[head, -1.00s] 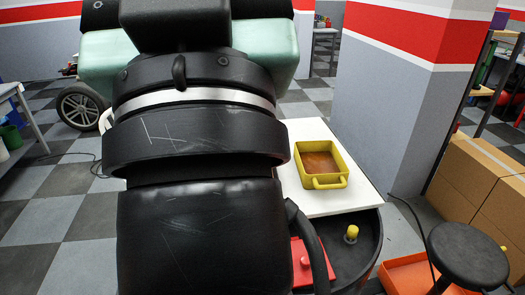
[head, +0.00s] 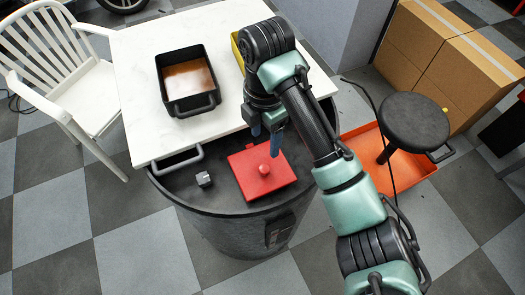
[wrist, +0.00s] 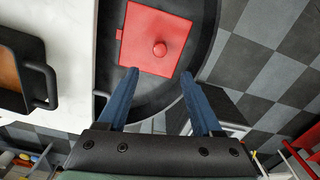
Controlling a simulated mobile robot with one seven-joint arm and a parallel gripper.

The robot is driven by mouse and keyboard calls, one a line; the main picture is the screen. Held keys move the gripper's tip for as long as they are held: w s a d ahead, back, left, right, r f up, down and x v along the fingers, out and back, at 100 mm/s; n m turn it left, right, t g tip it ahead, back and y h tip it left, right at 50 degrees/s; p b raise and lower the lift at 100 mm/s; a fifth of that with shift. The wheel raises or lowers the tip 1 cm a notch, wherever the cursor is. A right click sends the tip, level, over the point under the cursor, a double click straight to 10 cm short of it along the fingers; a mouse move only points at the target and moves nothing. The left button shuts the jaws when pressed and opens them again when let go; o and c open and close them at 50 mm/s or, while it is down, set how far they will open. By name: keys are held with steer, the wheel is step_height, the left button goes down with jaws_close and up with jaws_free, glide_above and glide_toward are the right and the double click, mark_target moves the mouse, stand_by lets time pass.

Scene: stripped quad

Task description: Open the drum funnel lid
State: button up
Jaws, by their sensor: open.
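The drum (head: 240,226) is dark and round, with a white board over the back part of its top. The two fingers are apart in the wrist view (wrist: 160,75). Contact with the lid is not visible.
A black pan (head: 188,101) with brown contents sits on the white board (head: 133,60); a yellow tray (head: 237,49) is mostly hidden by my arm. A small grey fitting (head: 204,179) stands left of the lid. A black stool (head: 414,121) and orange tray (head: 405,178) are right.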

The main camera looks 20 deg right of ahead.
mark_target(264, 168)
step_height(264, 168, down, 13)
steer(key=b, duration=0.3)
steer(key=shift+a+r, duration=0.1)
steer(key=shift+r, duration=0.1)
jaws_close()
stand_by(1.3)
